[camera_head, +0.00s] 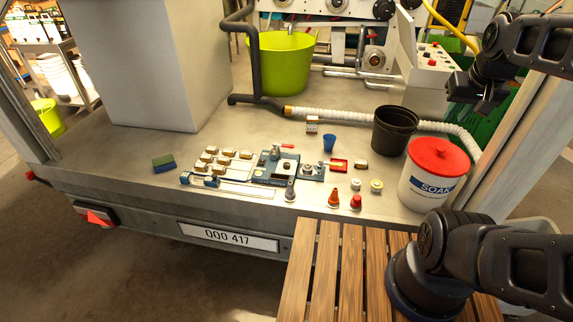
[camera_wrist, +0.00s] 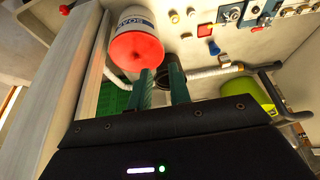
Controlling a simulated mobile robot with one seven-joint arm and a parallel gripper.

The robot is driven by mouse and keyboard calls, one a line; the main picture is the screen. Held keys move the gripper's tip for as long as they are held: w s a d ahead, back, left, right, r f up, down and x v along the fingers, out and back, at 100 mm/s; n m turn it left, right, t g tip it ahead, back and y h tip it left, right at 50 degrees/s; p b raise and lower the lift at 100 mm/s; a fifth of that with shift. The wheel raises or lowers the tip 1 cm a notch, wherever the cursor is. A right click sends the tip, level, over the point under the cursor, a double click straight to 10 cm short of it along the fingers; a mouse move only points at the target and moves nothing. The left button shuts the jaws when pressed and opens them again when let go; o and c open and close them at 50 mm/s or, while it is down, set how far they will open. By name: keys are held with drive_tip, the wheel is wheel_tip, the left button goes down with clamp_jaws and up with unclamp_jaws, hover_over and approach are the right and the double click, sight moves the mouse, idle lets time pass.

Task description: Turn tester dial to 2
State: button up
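A blue tester panel (camera_head: 262,180) lies on the trailer bed in the head view, with small fittings and a round dial-like part (camera_head: 288,167) on it. Its markings and setting are too small to read. The panel also shows at the top right of the wrist view (camera_wrist: 254,12), upside down. My gripper (camera_head: 478,97) hangs at the upper right of the head view, well away from the panel. In the wrist view its two dark green fingers (camera_wrist: 162,75) are apart with nothing held between them. The bucket and pot show beyond the fingertips.
A white SOAK bucket with a red lid (camera_head: 435,170), a black pot (camera_head: 394,130) and a blue cup (camera_head: 329,143) stand right of the panel. Small red and orange items (camera_head: 355,202) lie near the front edge. A white hose (camera_head: 340,117) runs behind.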

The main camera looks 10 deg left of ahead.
drive_tip(key=o, duration=0.3)
drive_tip(key=shift+w+a, duration=0.15)
drive_tip(key=shift+w, duration=0.25)
drive_tip(key=shift+o, duration=1.4)
drive_tip(key=w+a+f+n+g, duration=0.1)
drive_tip(key=w+a+n, duration=0.3)
drive_tip(key=w+a, duration=0.3)
drive_tip(key=w, duration=0.5)
drive_tip(key=shift+n, duration=0.4)
drive_tip(key=n+g, duration=0.4)
drive_tip(key=n, duration=0.9)
hover_over(287, 164)
wheel_tip(287, 164, down, 35)
wheel_tip(287, 164, down, 10)
drive_tip(key=shift+a, duration=0.1)
drive_tip(key=shift+c, duration=0.2)
drive_tip(key=c, duration=0.9)
